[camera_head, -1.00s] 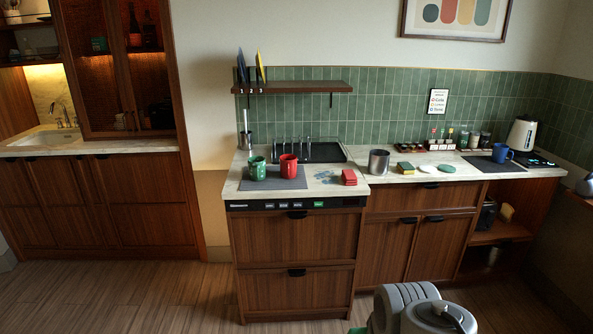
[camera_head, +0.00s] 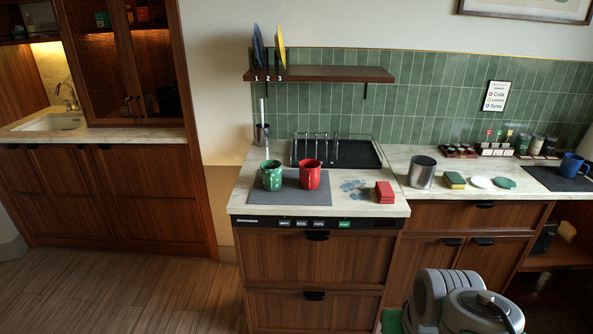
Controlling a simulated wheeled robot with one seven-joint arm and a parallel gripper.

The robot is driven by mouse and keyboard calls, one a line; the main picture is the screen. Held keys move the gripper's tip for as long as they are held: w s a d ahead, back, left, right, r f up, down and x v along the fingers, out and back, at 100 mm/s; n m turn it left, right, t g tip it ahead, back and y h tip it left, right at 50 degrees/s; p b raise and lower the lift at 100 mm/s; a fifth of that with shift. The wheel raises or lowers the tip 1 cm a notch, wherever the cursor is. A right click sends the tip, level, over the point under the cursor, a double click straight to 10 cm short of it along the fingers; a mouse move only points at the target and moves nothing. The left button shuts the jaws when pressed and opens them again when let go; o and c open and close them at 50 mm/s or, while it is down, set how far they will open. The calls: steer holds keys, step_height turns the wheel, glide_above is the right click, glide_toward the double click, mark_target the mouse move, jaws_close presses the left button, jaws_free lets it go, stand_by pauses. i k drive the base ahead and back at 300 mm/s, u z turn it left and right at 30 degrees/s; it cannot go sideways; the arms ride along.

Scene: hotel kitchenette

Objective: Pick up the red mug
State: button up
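The red mug (camera_head: 310,174) stands upright on a grey mat (camera_head: 291,194) on the counter above the dishwasher-like front. A green mug (camera_head: 271,175) stands close to its left on the same mat. Part of my own arm shows at the bottom right, in front of the cabinets and well below and right of the mugs. My gripper is not visible.
A black dish rack (camera_head: 345,153) stands behind the mugs. Red folded cloths or sponges (camera_head: 384,192) lie to their right, then a metal pot (camera_head: 422,172). A shelf (camera_head: 325,75) with upright plates hangs above. The floor (camera_head: 150,285) at left is clear.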

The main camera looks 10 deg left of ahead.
mark_target(309, 177)
steer(key=u, duration=0.6)
steer(key=i, duration=0.75)
steer(key=u, duration=0.7)
steer(key=i, duration=0.55)
